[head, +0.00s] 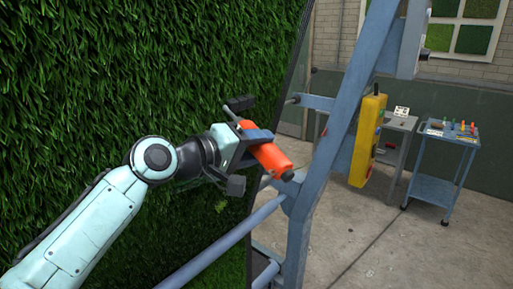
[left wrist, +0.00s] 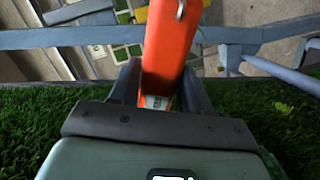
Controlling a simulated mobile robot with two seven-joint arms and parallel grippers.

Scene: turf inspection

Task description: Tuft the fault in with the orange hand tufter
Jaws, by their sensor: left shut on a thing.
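The orange hand tufter (head: 271,158) is held in my left gripper (head: 258,138), in front of the right edge of the upright green turf (head: 120,75). In the left wrist view the tufter (left wrist: 172,42) stands between the two dark fingers (left wrist: 162,85), which are shut on it; its far end runs out of the picture. A small pale yellow-green spot (head: 221,207) shows on the turf below the gripper; a similar spot shows in the left wrist view (left wrist: 284,108). I cannot tell for sure that it is the fault. The tufter is apart from it. My right gripper is not in view.
A blue-grey metal frame (head: 335,125) with a lower rail (head: 225,240) stands close to the right of the tufter. A yellow box (head: 367,140) hangs on it. Behind are a grey stand (head: 397,150) and a blue trolley (head: 440,188) with small coloured items. Concrete floor (head: 345,240) is open between.

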